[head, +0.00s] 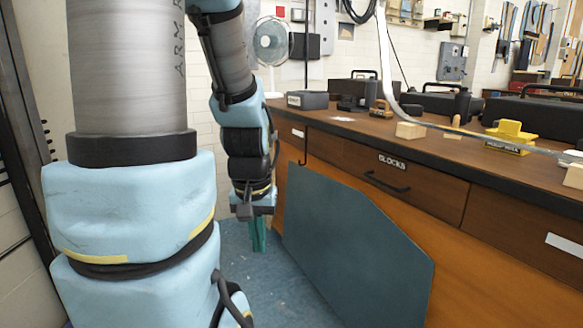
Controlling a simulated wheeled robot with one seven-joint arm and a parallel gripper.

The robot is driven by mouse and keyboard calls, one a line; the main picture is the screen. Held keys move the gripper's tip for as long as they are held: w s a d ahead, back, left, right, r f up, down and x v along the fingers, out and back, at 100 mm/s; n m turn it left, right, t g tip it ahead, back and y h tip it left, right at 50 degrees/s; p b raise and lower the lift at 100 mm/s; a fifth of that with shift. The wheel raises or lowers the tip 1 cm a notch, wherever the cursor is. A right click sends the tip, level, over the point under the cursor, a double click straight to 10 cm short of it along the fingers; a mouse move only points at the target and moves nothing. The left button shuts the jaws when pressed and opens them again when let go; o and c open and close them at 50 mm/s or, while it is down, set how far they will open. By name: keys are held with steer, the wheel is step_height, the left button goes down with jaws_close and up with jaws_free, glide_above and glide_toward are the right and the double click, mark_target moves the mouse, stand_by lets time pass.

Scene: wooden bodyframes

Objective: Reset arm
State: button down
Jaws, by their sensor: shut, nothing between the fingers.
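My arm comes down from the top left of the head view and bends so that its end hangs low, left of the wooden workbench (450,245). My gripper (258,240) points down over the blue floor, in front of the bench's left end. Its greenish fingers look closed together, with nothing visible between them. It appears apart from the bench, though the exact gap is hard to judge.
A dark blue-grey panel (355,250) leans against the bench front, right of my gripper. A drawer labelled BLOCKS (392,178) is closed. Wooden blocks (410,130), a yellow tool (510,135) and black cases (535,115) stand on the top.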

step_height(320, 180, up, 17)
steer(key=p, duration=1.4)
steer(key=shift+f, duration=0.1)
